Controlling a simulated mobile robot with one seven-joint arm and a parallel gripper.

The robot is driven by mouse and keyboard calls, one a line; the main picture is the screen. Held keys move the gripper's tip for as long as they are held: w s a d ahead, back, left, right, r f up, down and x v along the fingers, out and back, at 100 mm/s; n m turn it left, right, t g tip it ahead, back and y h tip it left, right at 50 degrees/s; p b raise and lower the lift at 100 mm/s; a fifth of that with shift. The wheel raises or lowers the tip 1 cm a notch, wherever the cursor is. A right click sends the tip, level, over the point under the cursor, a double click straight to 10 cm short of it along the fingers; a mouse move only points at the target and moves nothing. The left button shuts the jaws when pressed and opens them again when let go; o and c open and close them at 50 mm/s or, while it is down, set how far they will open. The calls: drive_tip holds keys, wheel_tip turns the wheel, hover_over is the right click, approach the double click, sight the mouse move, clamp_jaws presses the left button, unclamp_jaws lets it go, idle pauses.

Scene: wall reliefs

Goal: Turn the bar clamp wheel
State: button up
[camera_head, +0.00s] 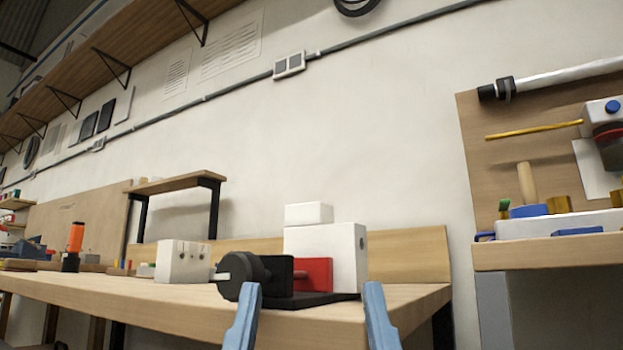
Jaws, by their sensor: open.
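The bar clamp wheel (241,275) is a dark round knob with a pale shaft end at its left, at the front of a clamp on the wooden bench. Behind it are a black block (279,274), a red block (315,274) and a thin rod running to a white block (338,252). My gripper (310,300) shows as two light blue fingers at the bottom of the view.
A white box with small marks (183,262) stands left of the wheel on the bench (160,293). An orange and black bottle-like item (74,247) is farther left. A small raised shelf (178,183) stands behind. A second bench (550,253) with tools is at right.

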wheel_tip(320, 180, up, 32)
drive_tip(key=p, duration=3.3)
